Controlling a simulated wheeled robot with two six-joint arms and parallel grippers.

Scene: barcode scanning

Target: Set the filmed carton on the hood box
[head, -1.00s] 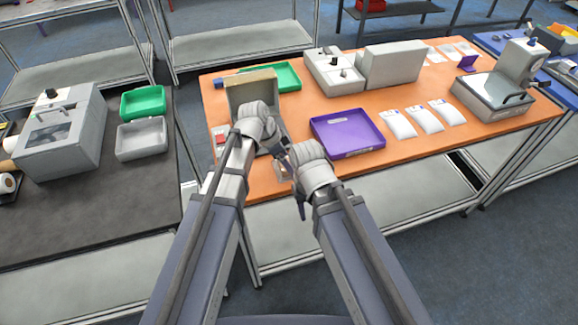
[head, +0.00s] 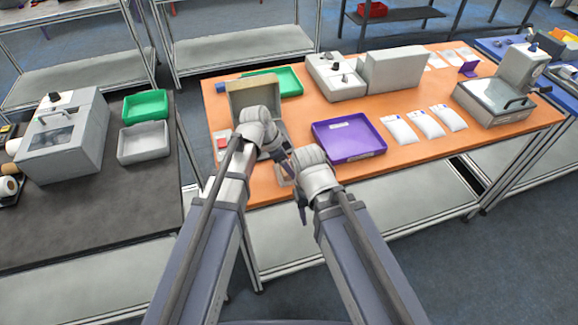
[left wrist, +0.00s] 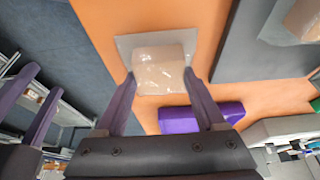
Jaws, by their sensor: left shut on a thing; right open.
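The filmed carton (left wrist: 158,68) is a small tan block in clear, shiny film. It lies between the two fingers of my left gripper (left wrist: 160,82) in the left wrist view, above the orange table. In the head view, my left gripper (head: 284,160) is shut on it at the table's front edge, and the carton is mostly hidden there. My right gripper (head: 302,208) is open and empty, lower and to the right. A beige box with a raised lid (head: 254,94) stands behind my left wrist, partly hidden. I cannot tell if it is the hood box; a grey windowed box (head: 62,140) stands at left.
A purple tray (head: 348,138) lies right of my grippers. A green tray (head: 290,80) and white machines (head: 395,70) stand behind. White packets (head: 425,123) lie farther right. Another wrapped tan item (left wrist: 303,20) shows in the left wrist view. A gap separates the orange and dark tables.

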